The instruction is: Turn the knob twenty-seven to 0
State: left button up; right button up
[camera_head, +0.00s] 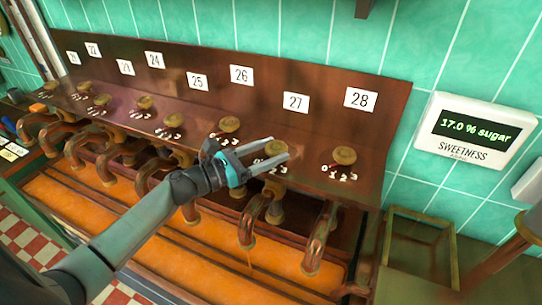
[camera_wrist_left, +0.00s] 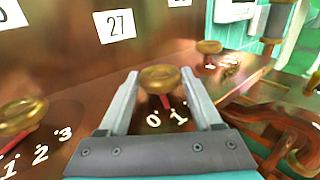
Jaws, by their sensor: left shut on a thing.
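Knob twenty-seven (camera_head: 276,148) is a round brass knob below the white label 27 (camera_head: 295,102). It also shows between my fingers in the left wrist view (camera_wrist_left: 160,76). A red pointer extends from it toward the printed 0 and 1; I cannot tell exactly which mark it meets. The 2 and 3 of this dial are hidden by a finger. My left gripper (camera_head: 279,152) reaches in from the left with one finger on each side of the knob, shut on it. My right gripper is not in view.
Neighbouring brass knobs stand under label 28 (camera_head: 343,156) and label 26 (camera_head: 229,124). Copper spouts (camera_head: 250,220) hang below over an orange trough (camera_head: 180,250). A wall display (camera_head: 470,133) reads 17.0 % sugar. An empty-looking frame (camera_head: 420,240) stands at right.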

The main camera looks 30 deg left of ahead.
pick_arm(q)
jog(key=shift+w+a+m+g+h+b, duration=0.1)
jog(key=shift+m+g+h+b, duration=0.4)
jog(key=shift+m+h, duration=0.15)
jog(key=shift+h, duration=0.25)
jog(key=o, duration=1.4)
jog(key=shift+c, duration=0.2)
jog(key=b+v, duration=0.1)
jog(key=v, duration=1.4)
jog(key=shift+r, duration=0.15)
